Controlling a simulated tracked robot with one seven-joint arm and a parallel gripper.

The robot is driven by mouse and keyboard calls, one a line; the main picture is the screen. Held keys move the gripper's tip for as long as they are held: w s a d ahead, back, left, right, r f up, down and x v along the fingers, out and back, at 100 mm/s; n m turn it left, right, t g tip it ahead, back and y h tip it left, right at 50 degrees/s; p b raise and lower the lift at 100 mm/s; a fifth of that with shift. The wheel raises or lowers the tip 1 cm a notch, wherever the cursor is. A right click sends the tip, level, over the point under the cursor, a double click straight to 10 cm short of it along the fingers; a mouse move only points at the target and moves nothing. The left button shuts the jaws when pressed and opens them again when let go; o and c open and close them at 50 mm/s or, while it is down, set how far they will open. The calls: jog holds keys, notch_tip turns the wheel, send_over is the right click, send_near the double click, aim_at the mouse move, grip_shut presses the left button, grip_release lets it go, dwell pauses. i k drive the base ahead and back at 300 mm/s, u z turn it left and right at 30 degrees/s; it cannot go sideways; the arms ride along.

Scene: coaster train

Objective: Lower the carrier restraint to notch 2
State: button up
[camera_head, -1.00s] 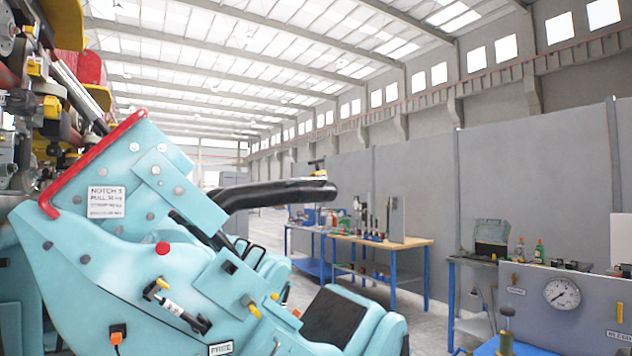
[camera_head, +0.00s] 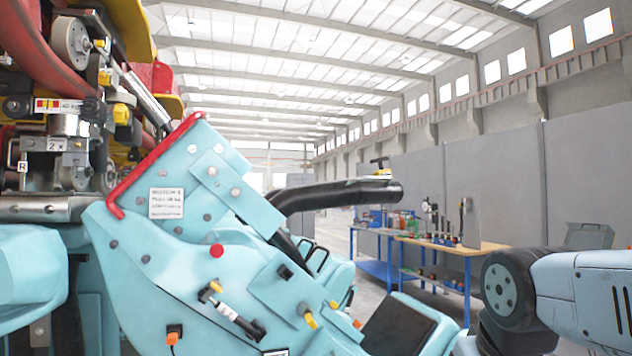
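The light-blue carrier (camera_head: 185,262) fills the left and middle of the view. A black padded restraint bar (camera_head: 335,194) sticks out to the right from its upper part, held roughly level above the seat. A white notch label (camera_head: 166,203) is on the carrier's side plate; its print is too small to read fully now. A red edge bar (camera_head: 150,168) runs along the plate's upper left. A blue-and-black arm section, apparently mine, enters at the right. My gripper is not in view.
Train machinery with a grey wheel (camera_head: 70,42) and red tube stands close at the upper left. A dark seat pad (camera_head: 400,325) lies below the bar. Workbenches (camera_head: 455,247) with tools stand behind, before a grey partition. Open floor shows between carrier and benches.

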aim_at(370, 190)
jog(key=u, duration=0.1)
jog(key=i, duration=1.45)
jog(key=z, duration=0.65)
jog(key=k, duration=0.9)
jog(key=z, duration=0.15)
jog(key=i, duration=0.95)
jog(key=u, duration=0.1)
